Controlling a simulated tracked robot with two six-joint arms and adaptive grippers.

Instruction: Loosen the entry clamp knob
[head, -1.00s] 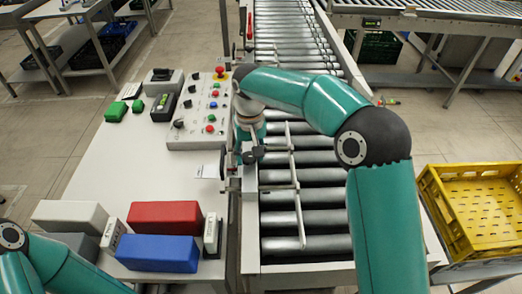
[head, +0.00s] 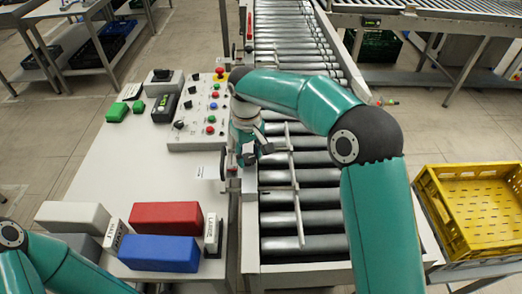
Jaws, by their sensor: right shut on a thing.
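My right gripper (head: 246,158) reaches down over the left rail of the roller conveyor, at the clamp of the guide bar. It is shut on the clamp knob, which the fingers and wrist mostly hide. The guide bar (head: 297,200) is a thin pale rod running lengthwise over the rollers, carried by cross rods from the left rail. The clamp's metal block (head: 249,181) shows just in front of the gripper. My left arm shows at the lower left; its gripper is out of the picture.
A control panel (head: 190,138) with coloured buttons sits left of the conveyor on a white table (head: 130,180). Red (head: 166,215), blue (head: 158,253) and white (head: 72,215) boxes stand at its near end. A yellow crate (head: 440,213) is at the right.

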